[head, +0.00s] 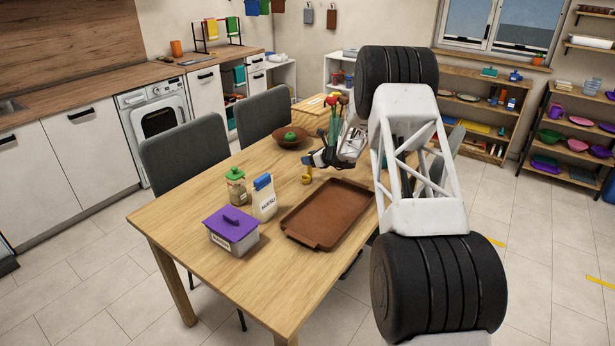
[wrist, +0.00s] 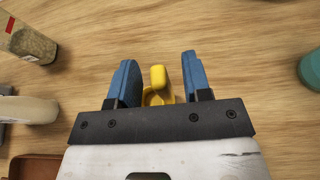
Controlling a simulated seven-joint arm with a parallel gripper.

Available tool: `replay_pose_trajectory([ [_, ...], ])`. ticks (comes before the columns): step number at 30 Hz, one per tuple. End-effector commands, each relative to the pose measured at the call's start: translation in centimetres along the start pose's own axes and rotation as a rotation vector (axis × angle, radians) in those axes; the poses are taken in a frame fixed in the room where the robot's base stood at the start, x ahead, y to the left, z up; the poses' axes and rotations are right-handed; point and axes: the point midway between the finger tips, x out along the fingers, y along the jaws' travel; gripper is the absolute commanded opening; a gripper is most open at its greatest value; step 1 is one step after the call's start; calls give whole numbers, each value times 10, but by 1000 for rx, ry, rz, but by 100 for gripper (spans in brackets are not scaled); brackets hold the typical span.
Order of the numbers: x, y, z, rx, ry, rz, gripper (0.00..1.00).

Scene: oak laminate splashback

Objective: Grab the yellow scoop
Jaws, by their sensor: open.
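The yellow scoop (head: 307,176) stands on the wooden table, past the far left corner of the brown tray. In the wrist view the scoop (wrist: 159,77) shows between the two blue fingers of my gripper (wrist: 160,78). The fingers are open, with a gap on each side of the scoop's handle. The lower part of the scoop is partly hidden behind the gripper's dark front edge. In the head view my gripper (head: 313,160) is at the scoop, low over the table.
A teal-green object (wrist: 310,70) is at the wrist view's right edge. Grey chairs (head: 187,152) line the far side.

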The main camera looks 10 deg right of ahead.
Motion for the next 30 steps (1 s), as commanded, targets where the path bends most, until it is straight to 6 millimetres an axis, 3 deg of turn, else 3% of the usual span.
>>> replay_pose_trajectory([
  [7, 17, 0, 0, 0, 0, -1, 45],
  [25, 18, 0, 0, 0, 0, 0, 45],
  [30, 18, 0, 0, 0, 0, 0, 19],
])
